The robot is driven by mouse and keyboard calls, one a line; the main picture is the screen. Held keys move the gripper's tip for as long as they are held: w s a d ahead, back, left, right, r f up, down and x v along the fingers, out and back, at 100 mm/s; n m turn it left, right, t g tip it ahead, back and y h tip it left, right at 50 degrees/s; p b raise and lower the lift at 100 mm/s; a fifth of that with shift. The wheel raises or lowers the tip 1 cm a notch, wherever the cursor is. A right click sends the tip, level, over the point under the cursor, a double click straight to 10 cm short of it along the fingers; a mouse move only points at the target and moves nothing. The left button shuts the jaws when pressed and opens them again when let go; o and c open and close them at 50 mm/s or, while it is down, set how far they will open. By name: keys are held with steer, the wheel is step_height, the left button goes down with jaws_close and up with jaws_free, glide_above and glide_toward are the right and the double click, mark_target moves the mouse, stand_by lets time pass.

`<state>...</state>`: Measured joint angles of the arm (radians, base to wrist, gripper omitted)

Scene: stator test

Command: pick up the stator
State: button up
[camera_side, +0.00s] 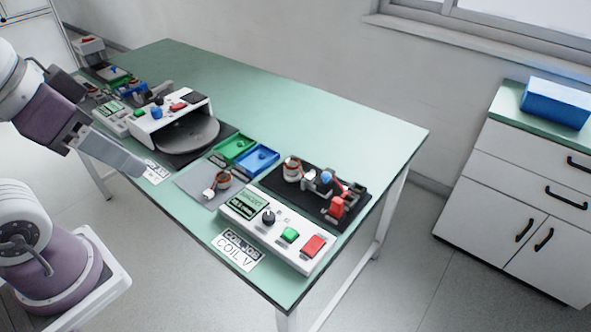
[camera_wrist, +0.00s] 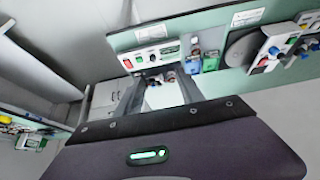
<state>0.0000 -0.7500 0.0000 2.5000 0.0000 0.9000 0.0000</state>
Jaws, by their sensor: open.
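Two small copper-and-white ring-shaped parts look like stators. One stator (camera_side: 223,180) sits on a grey mat (camera_side: 192,184) on the green table. The other (camera_side: 291,168) stands on a black board with a test fixture. In the wrist view they are too small to tell apart clearly. My gripper (camera_side: 138,170) is at the left of the side view, above the table's near left edge and well apart from both rings. In the wrist view my gripper (camera_wrist: 158,82) has its two fingers spread, with nothing held between them.
A control box (camera_side: 278,230) with green and red buttons stands in front of the black board. Green (camera_side: 236,148) and blue (camera_side: 258,158) trays lie behind the mat. A machine with a grey disc (camera_side: 190,136) stands left. The table's back right is clear.

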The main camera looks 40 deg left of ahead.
steer(key=shift+o, duration=0.4)
steer(key=o, duration=0.4)
steer(key=shift+o, duration=0.2)
steer(key=n+g+y, duration=0.2)
steer(key=n, duration=0.5)
glide_above(292, 162)
steer(key=s+d, duration=0.3)
steer(key=s, duration=0.2)
step_height(292, 162, down, 20)
steer(key=r, duration=0.1)
steer(key=shift+y, duration=0.4)
steer(key=x, duration=0.7)
steer(key=d+x, duration=0.1)
steer(key=x, duration=0.2)
steer(key=shift+f, duration=0.4)
